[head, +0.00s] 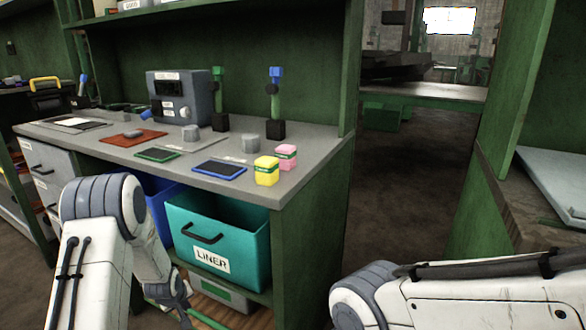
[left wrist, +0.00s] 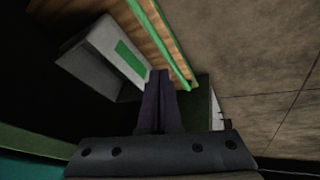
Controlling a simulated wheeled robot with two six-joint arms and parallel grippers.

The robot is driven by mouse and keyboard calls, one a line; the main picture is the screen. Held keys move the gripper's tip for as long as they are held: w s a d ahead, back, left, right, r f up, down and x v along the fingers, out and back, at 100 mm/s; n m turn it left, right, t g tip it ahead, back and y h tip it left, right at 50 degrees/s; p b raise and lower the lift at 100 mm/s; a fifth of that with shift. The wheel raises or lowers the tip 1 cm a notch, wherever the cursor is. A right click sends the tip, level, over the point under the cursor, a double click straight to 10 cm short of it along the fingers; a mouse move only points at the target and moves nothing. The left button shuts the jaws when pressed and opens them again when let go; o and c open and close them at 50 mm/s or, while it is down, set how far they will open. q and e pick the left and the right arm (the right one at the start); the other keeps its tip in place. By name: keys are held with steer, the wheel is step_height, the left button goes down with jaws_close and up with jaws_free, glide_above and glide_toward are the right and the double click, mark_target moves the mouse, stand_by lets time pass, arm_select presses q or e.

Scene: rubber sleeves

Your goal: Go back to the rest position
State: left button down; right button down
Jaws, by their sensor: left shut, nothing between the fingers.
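Below are a teal LINER bin (head: 245,240) and a grey box (head: 225,295). Open floor (head: 400,190) lies to the right.

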arm_select(q)
steer(key=s+d+r+m+g+h, duration=0.15)
steer(key=s+d+r+m, duration=0.35)
steer(key=s+d+r, duration=0.5)
steer(key=s+d+r+m+g+p, duration=0.1)
steer(key=s+d+r+m+g, duration=0.1)
steer(key=s+d+r+m, duration=0.8)
steer(key=s+d+r+m+g+h, duration=0.15)
steer(key=s+d+r, duration=0.4)
steer(key=s, duration=0.85)
step_height(320, 180, up, 36)
steer(key=d+p, duration=0.2)
steer(key=p, duration=3.6)
steer(key=shift+n+y, duration=0.35)
steer(key=shift+y, duration=0.05)
steer(key=shift+s, duration=0.1)
